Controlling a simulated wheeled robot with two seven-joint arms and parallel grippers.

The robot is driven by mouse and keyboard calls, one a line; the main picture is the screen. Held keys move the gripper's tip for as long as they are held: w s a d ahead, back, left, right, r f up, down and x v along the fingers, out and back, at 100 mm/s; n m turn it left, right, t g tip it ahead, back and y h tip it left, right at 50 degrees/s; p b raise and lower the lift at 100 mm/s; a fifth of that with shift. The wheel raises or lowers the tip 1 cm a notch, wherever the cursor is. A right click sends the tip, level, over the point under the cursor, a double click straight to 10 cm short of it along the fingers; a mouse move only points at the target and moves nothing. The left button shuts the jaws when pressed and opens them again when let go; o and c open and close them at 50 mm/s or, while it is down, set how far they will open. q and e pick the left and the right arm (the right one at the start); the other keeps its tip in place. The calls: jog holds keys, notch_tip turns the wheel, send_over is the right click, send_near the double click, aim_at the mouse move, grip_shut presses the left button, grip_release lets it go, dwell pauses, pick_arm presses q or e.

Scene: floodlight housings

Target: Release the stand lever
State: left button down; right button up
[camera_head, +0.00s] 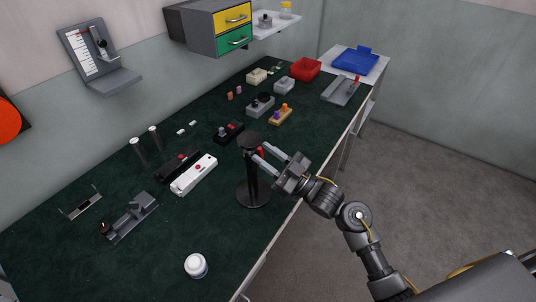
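The black stand (253,187) is upright on the dark green bench near its front edge, with a round base and a round top plate (250,139). A small red lever (261,152) is on the stand's post just under the top. My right gripper (261,153) reaches in from the right at that height. Its two fingers are spread apart, with the red lever between or just behind their tips. I cannot tell whether a finger touches it. My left gripper is not in view.
White and black power strips (194,175) lie left of the stand. A white bottle (196,266) stands at the front. A drawer cabinet (214,27) hangs on the wall. The bench around the stand's base is clear.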

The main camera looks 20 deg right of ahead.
jog(key=shift+c, duration=0.4)
grip_shut()
jog(key=m, duration=0.1)
jog(key=m+p, duration=0.1)
jog(key=m+t+h+p, duration=0.1)
jog(key=shift+w+d, duration=0.2)
jog(key=shift+d, duration=0.05)
jog(key=shift+o, duration=0.4)
grip_release()
